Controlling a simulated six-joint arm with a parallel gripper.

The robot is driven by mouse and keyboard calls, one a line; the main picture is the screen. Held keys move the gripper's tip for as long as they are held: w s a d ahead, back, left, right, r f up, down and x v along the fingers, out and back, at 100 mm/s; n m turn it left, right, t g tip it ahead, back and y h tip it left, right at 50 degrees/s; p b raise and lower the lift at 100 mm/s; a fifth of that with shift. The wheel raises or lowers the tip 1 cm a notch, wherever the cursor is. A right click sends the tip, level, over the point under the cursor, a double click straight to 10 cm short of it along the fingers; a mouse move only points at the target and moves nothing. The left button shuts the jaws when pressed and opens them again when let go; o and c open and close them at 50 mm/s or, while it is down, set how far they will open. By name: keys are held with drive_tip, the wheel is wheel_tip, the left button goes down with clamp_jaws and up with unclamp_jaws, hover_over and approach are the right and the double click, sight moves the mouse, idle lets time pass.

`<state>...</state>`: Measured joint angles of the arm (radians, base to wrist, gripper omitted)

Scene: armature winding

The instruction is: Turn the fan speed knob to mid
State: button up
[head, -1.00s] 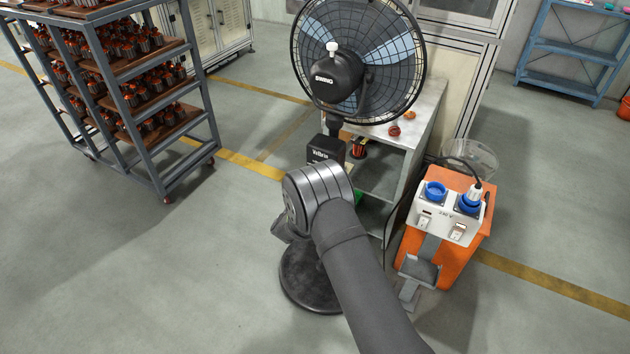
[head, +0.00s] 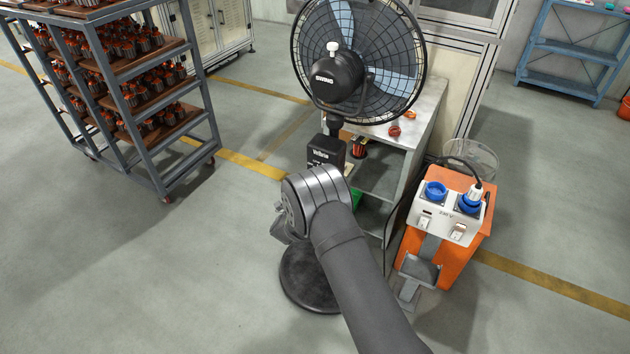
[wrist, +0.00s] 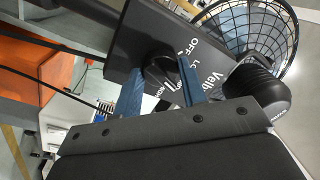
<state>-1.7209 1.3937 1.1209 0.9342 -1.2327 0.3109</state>
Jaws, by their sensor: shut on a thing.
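The black fan (head: 358,62) stands on a round black base (head: 312,284), and its control box (head: 326,152) sits on the pole. In the wrist view, the box face (wrist: 148,28) carries white lettering, with OFF and LO legible near the dark round speed knob (wrist: 161,70). My gripper (wrist: 160,80) has its two blue fingers on either side of the knob, shut on it. The knob's pointer is too small and partly hidden to read. In the head view, my arm hides the fingers and the knob. The fan head also shows in the wrist view (wrist: 262,35).
An orange stand (head: 460,235) with a socket panel (head: 447,214) is close on the right. A metal shelf unit (head: 381,178) stands behind the fan. A loaded rack (head: 205,112) is at the left. The floor left of my arm is clear.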

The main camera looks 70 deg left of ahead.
drive_tip(key=o, duration=1)
drive_tip(key=v, duration=1.7)
drive_tip(key=shift+d+f, duration=0.1)
drive_tip(key=x, duration=1.7)
